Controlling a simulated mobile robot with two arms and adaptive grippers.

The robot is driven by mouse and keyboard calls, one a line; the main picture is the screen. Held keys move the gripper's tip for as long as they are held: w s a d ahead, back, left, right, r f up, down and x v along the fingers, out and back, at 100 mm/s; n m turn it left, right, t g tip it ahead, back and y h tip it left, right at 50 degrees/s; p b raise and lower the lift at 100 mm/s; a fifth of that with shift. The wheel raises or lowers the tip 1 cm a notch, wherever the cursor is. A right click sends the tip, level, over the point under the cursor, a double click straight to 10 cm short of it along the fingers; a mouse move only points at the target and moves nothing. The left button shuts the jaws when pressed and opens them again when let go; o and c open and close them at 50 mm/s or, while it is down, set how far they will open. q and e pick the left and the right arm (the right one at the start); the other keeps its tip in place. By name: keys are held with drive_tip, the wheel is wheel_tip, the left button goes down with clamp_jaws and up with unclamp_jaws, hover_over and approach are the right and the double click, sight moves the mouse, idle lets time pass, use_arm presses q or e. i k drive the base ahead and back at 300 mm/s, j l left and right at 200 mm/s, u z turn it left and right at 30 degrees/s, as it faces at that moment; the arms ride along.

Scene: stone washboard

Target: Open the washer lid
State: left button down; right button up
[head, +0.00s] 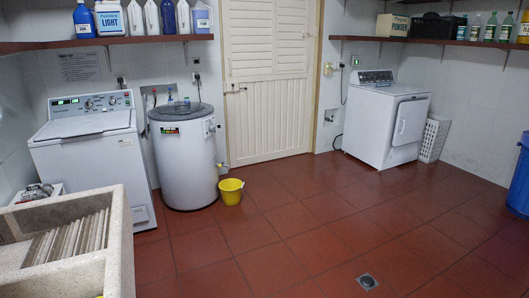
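A white top-loading washer (92,165) stands against the left wall, with a control panel along its back edge. Its flat top lid (85,124) looks shut. A white round tub machine (185,160) with a dark grey top cover (181,110) stands just right of it; that cover also looks shut. A white front-door machine (385,125), its door closed, stands at the back right. Neither of my grippers is in view.
A stone washboard sink (118,240) fills the lower left, in front of the washer. A yellow bucket (231,190) stands on the floor by the round tub. A blue bin (520,175) is at the right edge. The red tiled floor (300,230) is mostly clear.

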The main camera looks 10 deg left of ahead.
sight(96, 123)
drive_tip(key=i+l, duration=0.2)
drive_tip(key=i, duration=0.3)
drive_tip(key=i+l+u, duration=0.1)
drive_tip(key=i, duration=0.4)
drive_tip(key=l, duration=0.1)
